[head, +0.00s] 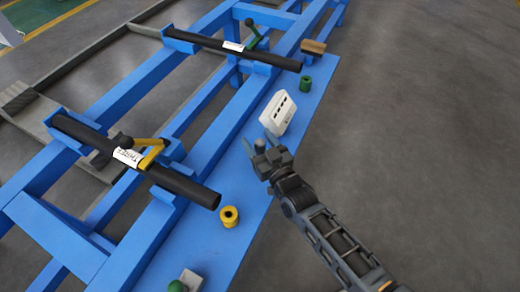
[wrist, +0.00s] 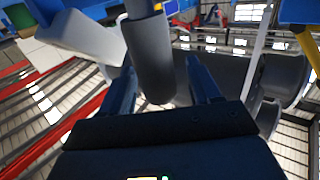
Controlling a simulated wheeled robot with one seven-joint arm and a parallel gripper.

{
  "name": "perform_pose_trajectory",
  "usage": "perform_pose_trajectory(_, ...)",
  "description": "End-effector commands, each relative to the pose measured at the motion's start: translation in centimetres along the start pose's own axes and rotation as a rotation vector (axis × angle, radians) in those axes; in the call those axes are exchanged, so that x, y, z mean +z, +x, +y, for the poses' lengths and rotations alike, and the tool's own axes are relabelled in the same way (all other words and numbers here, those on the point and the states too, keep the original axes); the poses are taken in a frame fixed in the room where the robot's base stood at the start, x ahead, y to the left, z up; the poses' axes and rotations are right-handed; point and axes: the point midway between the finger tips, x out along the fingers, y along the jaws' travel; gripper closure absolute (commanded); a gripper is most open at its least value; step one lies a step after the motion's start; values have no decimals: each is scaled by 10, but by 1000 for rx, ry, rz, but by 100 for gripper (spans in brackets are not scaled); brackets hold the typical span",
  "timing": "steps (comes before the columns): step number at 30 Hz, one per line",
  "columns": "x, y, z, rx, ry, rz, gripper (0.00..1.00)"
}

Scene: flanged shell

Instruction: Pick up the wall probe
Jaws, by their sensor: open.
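The wall probe appears to be a grey cylinder (wrist: 150,55), standing between the fingers of my gripper (wrist: 162,78) in the wrist view. The fingers are open, one on each side of it, with a visible gap at the right finger. In the head view my gripper (head: 270,155) is at the right edge of the blue shelf, and the small grey probe (head: 260,146) shows at its fingertips. A white box with dark slots (head: 278,113), perhaps the probe's gauge, stands just beyond it; it also shows at upper left in the wrist view (wrist: 80,38).
The blue shelf (head: 262,163) also holds a yellow ring (head: 229,216), a green ring (head: 305,84), a wood-topped block (head: 313,47) and a green-knobbed piece (head: 178,286). Two dark pipes (head: 190,184) (head: 270,58) with clamps lie across the blue frame. Grey floor at right is clear.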

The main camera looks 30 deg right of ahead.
Motion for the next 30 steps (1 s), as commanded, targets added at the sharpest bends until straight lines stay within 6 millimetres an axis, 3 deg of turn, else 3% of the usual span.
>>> perform_pose_trajectory(4, 1, 12, 0, -1, 0, 0, 38)
perform_pose_trajectory(11, 1, 12, 0, 0, 0, -1, 38)
perform_pose_trajectory(27, 1, 12, 0, 0, 0, -1, 90)
perform_pose_trajectory(30, 1, 12, 0, 0, 0, 0, 94)
